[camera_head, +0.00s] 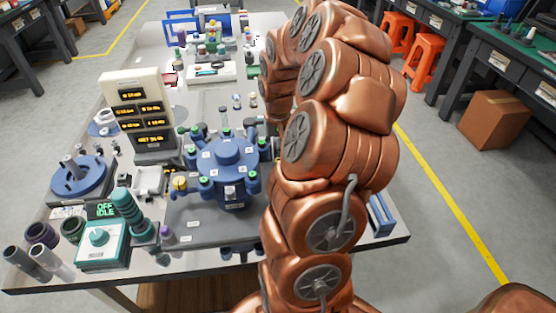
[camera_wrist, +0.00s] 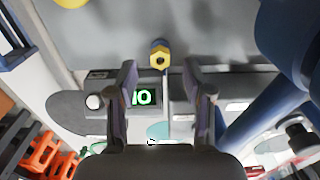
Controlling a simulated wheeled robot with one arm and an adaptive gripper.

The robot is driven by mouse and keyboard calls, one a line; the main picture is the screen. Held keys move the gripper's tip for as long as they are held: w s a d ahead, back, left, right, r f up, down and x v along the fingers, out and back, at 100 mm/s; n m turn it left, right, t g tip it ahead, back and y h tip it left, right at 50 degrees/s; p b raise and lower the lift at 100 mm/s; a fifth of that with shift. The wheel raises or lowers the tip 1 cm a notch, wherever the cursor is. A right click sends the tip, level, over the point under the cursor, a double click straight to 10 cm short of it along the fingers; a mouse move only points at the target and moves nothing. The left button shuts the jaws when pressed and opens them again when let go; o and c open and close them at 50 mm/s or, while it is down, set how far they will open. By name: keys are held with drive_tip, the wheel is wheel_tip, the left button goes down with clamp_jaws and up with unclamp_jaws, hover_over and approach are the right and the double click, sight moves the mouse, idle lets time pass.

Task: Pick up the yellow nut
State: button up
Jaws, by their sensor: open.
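A yellow nut (camera_wrist: 160,59) with a dark hole shows in the upper middle of the wrist view, on the end of a short blue part (camera_wrist: 159,44). My gripper (camera_wrist: 161,80) is open and empty. Its two fingers stand left and right of the nut's line, and the nut appears just past the fingertips, not touching them. In the head view my copper arm hides the gripper, and I cannot pick out this nut there.
In the head view a blue round fixture (camera_head: 235,158) with green-capped posts stands on the crowded table (camera_head: 375,250). In the wrist view a green-lit display (camera_wrist: 141,98) and a thick blue tube (camera_wrist: 255,105) lie close to my fingers.

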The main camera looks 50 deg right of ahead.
wheel_tip(320, 180, down, 2)
drive_tip(key=shift+f, duration=0.1)
drive_tip(key=shift+c, duration=0.4)
clamp_jaws()
